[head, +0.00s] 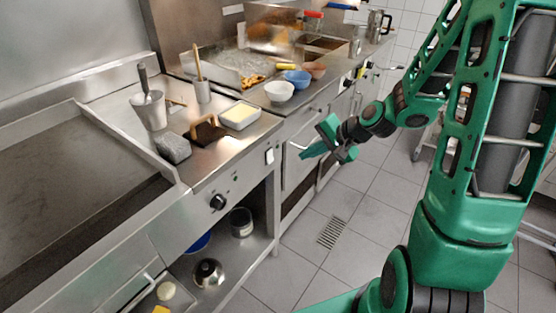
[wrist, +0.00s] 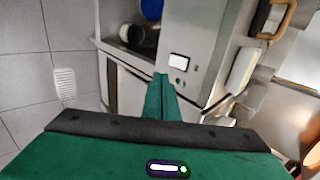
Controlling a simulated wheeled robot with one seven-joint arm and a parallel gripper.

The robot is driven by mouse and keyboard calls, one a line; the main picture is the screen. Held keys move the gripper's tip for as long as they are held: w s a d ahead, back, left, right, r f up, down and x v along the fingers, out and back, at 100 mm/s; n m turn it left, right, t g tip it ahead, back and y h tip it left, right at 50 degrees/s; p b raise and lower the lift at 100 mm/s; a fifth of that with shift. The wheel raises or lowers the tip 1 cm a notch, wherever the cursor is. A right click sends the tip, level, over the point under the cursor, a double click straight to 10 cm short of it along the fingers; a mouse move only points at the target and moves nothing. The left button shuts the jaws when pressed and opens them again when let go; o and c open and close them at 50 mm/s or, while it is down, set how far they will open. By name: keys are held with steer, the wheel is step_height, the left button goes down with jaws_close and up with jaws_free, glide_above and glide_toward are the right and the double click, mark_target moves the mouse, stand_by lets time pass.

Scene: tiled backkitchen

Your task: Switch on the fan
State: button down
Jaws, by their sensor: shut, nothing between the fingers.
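No fan shows clearly in either view. A small white switch plate (head: 270,157) sits on the right end of the steel counter's front in the head view. In the wrist view a white rectangular plate (wrist: 179,61) with a dark frame shows on a grey panel, just beyond the fingers and a little right of them. My gripper (head: 307,152) is shut and empty, to the right of the counter end in the head view, over the aisle. Its green fingers (wrist: 160,95) are together in the wrist view and look apart from the plate.
A black knob (head: 218,202) is on the counter front. On top stand a metal cup (head: 151,112), a white tub (head: 239,116) and a brown holder (head: 206,132). Bowls (head: 279,92) stand farther back. Pots are on the shelf below. The tiled aisle with a floor drain (head: 331,232) is clear.

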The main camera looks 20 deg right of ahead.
mark_target(271, 158)
stand_by(0.3)
steer(key=w+a+r+x, duration=0.1)
steer(key=x, duration=1.2)
steer(key=shift+w+r, duration=0.3)
steer(key=shift+r, duration=0.1)
steer(key=shift+w+a, duration=0.1)
steer(key=shift+a, duration=0.05)
steer(key=shift+r, duration=0.1)
steer(key=shift+r, duration=0.7)
